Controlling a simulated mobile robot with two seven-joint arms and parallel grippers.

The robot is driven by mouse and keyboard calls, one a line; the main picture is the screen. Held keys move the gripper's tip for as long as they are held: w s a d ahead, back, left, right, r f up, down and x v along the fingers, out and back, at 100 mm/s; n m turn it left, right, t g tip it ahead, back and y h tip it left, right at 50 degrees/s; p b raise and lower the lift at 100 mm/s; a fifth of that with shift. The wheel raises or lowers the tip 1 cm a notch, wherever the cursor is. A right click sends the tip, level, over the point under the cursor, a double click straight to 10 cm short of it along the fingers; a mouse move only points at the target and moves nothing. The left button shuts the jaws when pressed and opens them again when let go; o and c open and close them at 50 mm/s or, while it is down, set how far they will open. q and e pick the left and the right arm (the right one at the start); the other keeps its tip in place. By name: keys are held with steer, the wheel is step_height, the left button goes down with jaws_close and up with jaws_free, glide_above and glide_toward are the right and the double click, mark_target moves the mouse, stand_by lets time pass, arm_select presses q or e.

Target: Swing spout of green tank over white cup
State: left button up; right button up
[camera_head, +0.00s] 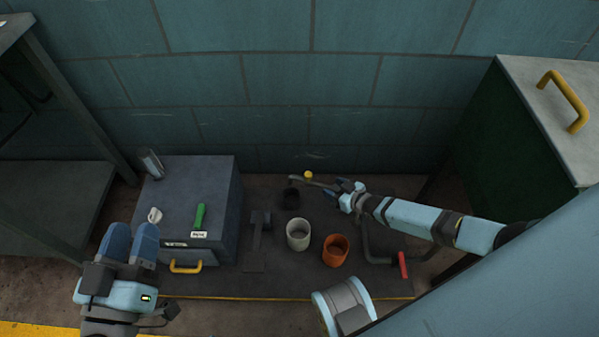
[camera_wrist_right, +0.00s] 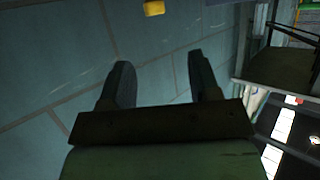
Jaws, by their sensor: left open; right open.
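The green tank (camera_head: 500,125) stands at the right with a pale top. A thin spout (camera_head: 312,183) with a yellow knob (camera_head: 308,175) has its tip above a black cup (camera_head: 291,199); its other end is hidden behind my right gripper. The white cup (camera_head: 298,240) stands upright in front of the black cup, apart from the spout tip. My right gripper (camera_head: 335,191) is open beside the spout, just right of the knob. In the right wrist view its fingers (camera_wrist_right: 160,85) are apart and empty, with a yellow piece (camera_wrist_right: 153,7) beyond them. My left gripper (camera_head: 131,238) is open at the lower left.
An orange cup (camera_head: 335,257) stands right of the white cup. A grey box (camera_head: 190,175) with a green lever (camera_head: 199,217) and yellow handle (camera_head: 186,267) is at the left.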

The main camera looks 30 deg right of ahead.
mark_target(310, 175)
steer(key=b+x, duration=0.1)
steer(key=x, duration=0.2)
steer(key=b+x, duration=0.2)
steer(key=x, duration=0.1)
steer(key=b+x, duration=0.1)
steer(key=x, duration=0.2)
steer(key=shift+d+f+b, duration=0.25)
steer(key=shift+d+b, duration=0.1)
steer(key=shift+d, duration=0.05)
steer(key=b+x, duration=0.2)
steer(key=x, duration=0.1)
steer(key=shift+w+a+f, duration=0.1)
steer(key=shift+w, duration=0.25)
arm_select(q)
step_height(310, 175, down, 6)
steer(key=w+m+g, duration=0.1)
steer(key=m, duration=0.1)
steer(key=shift+w+a+f+g+b, duration=0.2)
steer(key=shift+f+g+b, duration=0.1)
steer(key=shift+g, duration=0.1)
arm_select(e)
steer(key=shift+w+a, duration=0.2)
steer(key=shift+w, duration=0.35)
jaws_close()
arm_select(q)
steer(key=shift+r, duration=0.1)
